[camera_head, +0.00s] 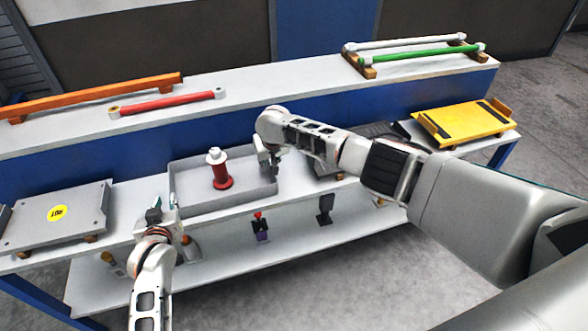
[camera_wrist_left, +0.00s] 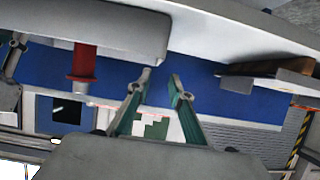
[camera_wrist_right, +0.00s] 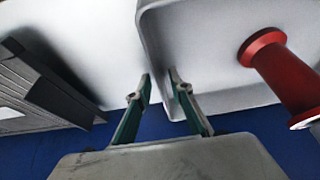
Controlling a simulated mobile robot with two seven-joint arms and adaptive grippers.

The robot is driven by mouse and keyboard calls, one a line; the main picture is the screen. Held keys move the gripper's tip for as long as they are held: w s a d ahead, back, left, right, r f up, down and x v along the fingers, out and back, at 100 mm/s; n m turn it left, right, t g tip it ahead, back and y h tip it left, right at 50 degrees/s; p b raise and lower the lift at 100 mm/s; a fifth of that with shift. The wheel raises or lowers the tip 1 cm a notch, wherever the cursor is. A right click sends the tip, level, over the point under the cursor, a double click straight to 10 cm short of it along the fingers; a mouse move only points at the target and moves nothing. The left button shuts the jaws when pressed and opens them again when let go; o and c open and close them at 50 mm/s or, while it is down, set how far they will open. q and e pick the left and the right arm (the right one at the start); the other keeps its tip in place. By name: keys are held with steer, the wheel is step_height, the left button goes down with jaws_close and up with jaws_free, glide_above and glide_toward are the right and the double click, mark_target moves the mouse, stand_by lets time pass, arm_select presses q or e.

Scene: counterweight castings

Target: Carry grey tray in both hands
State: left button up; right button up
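The grey tray (camera_head: 225,207) sits on the front shelf, with a red spool with a pale top (camera_head: 221,172) standing in it. My left gripper (camera_head: 162,203) is beside the tray's left end. In the left wrist view its fingers (camera_wrist_left: 158,76) are apart with nothing between them, and the tray (camera_wrist_left: 80,22) is off to one side. My right gripper (camera_head: 268,167) is at the tray's right end, partly hidden by its own wrist. In the right wrist view its fingertips (camera_wrist_right: 159,75) are apart, and the tray's end wall (camera_wrist_right: 152,40) appears between them; contact cannot be told.
A grey plate with a yellow label (camera_head: 58,213) lies left of the tray. A dark block (camera_head: 328,168) is close on the right, with a yellow board (camera_head: 463,121) further right. Rods (camera_head: 165,103) lie on the raised back ledge. Small items (camera_head: 261,227) stand on the lower shelf.

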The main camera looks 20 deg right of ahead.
steer(key=shift+s+r, duration=0.1)
steer(key=shift+r, duration=0.1)
arm_select(q)
steer(key=shift+s+r, duration=0.15)
steer(key=shift+s, duration=0.25)
arm_select(e)
steer(key=v, duration=1.1)
steer(key=shift+s+r, duration=0.1)
steer(key=shift+r, duration=0.2)
